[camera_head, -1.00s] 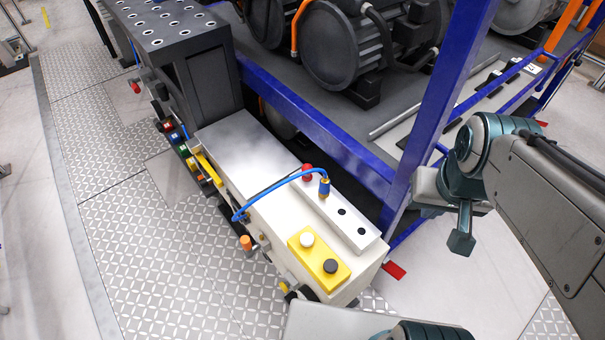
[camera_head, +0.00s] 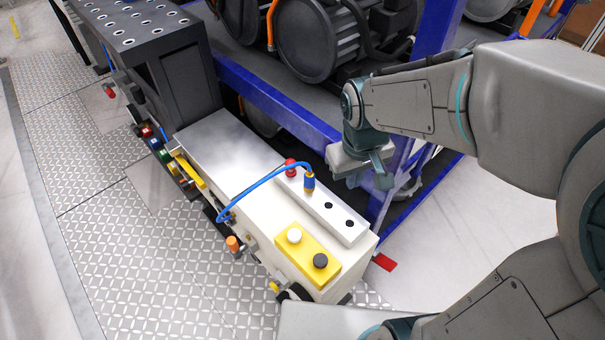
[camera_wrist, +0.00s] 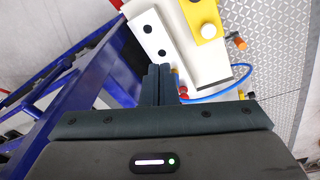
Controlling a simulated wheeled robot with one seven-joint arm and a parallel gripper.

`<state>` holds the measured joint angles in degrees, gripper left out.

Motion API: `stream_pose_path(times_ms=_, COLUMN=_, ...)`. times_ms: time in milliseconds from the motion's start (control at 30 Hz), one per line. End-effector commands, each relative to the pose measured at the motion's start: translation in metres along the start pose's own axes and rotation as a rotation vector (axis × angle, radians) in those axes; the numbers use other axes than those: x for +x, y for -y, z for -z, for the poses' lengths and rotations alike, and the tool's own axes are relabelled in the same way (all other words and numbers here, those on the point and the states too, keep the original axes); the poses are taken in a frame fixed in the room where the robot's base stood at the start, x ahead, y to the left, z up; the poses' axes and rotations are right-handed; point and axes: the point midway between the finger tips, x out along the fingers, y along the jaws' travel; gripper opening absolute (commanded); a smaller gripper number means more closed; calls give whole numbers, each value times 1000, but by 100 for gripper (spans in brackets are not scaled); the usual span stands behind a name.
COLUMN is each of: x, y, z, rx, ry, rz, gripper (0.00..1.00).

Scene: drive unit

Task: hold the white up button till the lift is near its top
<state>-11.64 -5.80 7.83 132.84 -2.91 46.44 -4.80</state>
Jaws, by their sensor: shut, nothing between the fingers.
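The white up button (camera_head: 294,235) sits on a yellow plate (camera_head: 308,252) on top of the cream control box, beside a black button (camera_head: 320,261). In the wrist view the white button (camera_wrist: 208,31) shows at the upper right on its yellow plate. My gripper (camera_head: 384,178) is shut and empty. It hangs behind and above the box, to the right of the metal socket strip, apart from the buttons. In the wrist view its fingers (camera_wrist: 158,72) point up, close together, below the strip. The lift cannot be clearly told in these views.
A silver socket strip (camera_head: 323,210) with a red knob (camera_head: 290,166) and a blue cable (camera_head: 256,185) stands on the box near my gripper. A blue frame (camera_head: 280,112) with motors rises behind. Patterned floor (camera_head: 215,280) lies in front of the box.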

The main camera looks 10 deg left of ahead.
Motion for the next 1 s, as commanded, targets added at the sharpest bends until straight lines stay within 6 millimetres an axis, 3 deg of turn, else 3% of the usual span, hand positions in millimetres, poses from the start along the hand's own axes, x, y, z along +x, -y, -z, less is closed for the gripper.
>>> stream_pose_path(times_ms=33, x=16, y=12, z=9, rx=-53, ry=18, rz=9, gripper=0)
stream_pose_path(times_ms=200, x=54, y=51, z=35, rx=-213, ry=54, rz=37, gripper=0)
stream_pose_path(times_ms=500, x=98, y=102, z=56, rx=-387, ry=88, rz=78, gripper=0)
stream_pose_path(times_ms=1000, x=104, y=108, z=57, rx=-409, ry=93, rz=85, gripper=0)
